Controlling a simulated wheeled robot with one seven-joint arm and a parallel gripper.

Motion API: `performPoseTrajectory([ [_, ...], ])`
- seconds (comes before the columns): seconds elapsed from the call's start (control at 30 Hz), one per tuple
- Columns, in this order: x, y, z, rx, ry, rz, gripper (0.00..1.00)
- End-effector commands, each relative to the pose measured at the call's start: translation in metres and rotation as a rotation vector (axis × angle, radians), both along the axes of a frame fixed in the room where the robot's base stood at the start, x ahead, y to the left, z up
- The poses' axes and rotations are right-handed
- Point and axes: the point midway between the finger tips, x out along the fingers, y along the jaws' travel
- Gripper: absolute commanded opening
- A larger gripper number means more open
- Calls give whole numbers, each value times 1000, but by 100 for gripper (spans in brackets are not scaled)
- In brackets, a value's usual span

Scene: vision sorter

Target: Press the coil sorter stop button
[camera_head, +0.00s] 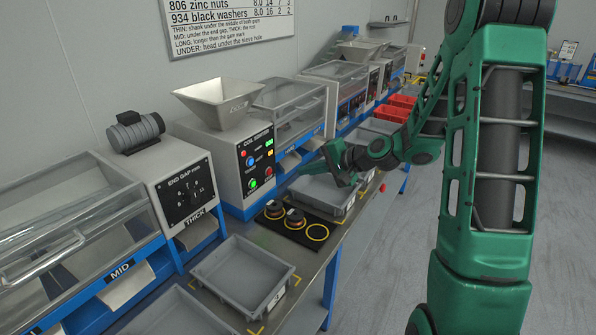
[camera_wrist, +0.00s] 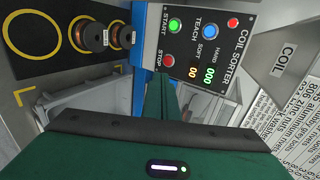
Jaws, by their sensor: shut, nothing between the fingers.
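The coil sorter's control panel (camera_head: 257,160) faces my gripper, and it also fills the upper middle of the wrist view (camera_wrist: 198,62). The red stop button (camera_wrist: 168,61) shows clearly there, with the green start button (camera_wrist: 174,25) above it in the picture. My gripper (camera_wrist: 160,82) is shut and empty. Its fingers reach up to just below the stop button in the wrist view; I cannot tell the gap in depth. In the head view my gripper (camera_head: 325,162) is to the right of the panel, apart from the stop button (camera_head: 268,171).
A blue button (camera_wrist: 209,31) and another red button (camera_wrist: 232,22) are on the same panel. Wound coils (camera_head: 294,216) stand on a black mat (camera_head: 312,244) below the panel. Grey trays (camera_head: 245,272) line the bench. The floor to the right is clear.

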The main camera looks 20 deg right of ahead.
Motion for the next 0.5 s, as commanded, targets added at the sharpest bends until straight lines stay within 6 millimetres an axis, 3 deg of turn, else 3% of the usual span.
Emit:
performPoseTrajectory([
  [0.4, 54, 41, -40, 0, 1, 4, 0],
  [0.5, 66, 50, -42, -1, -2, 5, 0],
])
